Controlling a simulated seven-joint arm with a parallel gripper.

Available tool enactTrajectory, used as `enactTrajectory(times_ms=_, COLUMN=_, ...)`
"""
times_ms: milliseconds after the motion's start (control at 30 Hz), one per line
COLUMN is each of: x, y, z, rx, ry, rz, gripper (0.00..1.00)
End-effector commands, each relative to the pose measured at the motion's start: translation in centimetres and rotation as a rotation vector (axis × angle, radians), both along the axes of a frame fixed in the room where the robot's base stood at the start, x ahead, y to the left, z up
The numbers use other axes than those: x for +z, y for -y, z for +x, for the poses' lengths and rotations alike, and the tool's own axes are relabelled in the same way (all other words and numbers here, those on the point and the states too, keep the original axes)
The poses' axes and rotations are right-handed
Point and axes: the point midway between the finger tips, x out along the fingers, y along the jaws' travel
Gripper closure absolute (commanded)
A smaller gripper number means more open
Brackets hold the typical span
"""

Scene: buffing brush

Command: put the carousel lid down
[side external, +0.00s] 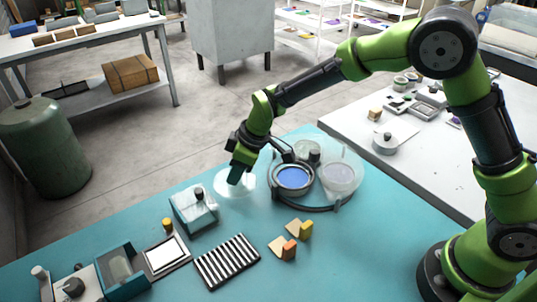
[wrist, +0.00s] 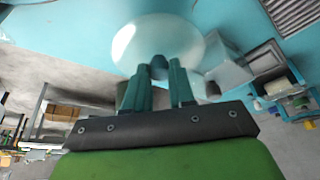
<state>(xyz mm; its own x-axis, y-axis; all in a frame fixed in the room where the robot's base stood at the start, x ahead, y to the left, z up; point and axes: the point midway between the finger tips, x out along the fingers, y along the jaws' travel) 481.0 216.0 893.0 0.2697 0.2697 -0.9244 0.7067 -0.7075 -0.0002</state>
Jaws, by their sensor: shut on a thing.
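The carousel lid (side external: 223,189) is a pale, see-through disc left of the round carousel (side external: 318,205), over the teal table. It also shows in the wrist view as a whitish disc (wrist: 150,38) beyond my fingers. My gripper (side external: 236,179) points down over the middle of the lid. In the wrist view, its teal fingers (wrist: 158,75) are shut on the lid's dark knob, which they partly hide. I cannot tell whether the lid touches the table. The carousel holds a blue-filled dish (side external: 293,177) and a pale, clear-walled bowl (side external: 342,175).
A teal-and-white box (side external: 194,208) with a dark knob stands close by at the lid's lower left. A striped black-and-white pad (side external: 227,261) and yellow and orange blocks (side external: 289,249) lie nearer the front. Bare table lies between the lid and the pad.

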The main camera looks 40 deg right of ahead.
Motion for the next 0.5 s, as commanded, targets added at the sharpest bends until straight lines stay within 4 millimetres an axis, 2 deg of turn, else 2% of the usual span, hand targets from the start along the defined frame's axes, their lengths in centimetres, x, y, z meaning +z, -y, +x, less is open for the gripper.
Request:
enactTrajectory(times_ms=167, x=-1.4, y=0.0, z=0.0, rx=0.001, ry=-0.001, rz=0.000, gripper=1.00)
enactTrajectory(times_ms=367, x=-4.1, y=0.0, z=0.0, rx=0.000, ry=-0.001, rz=0.000, gripper=1.00)
enactTrajectory(times_ms=500, x=-4.4, y=0.0, z=0.0, rx=0.001, ry=0.003, rz=0.001, gripper=1.00)
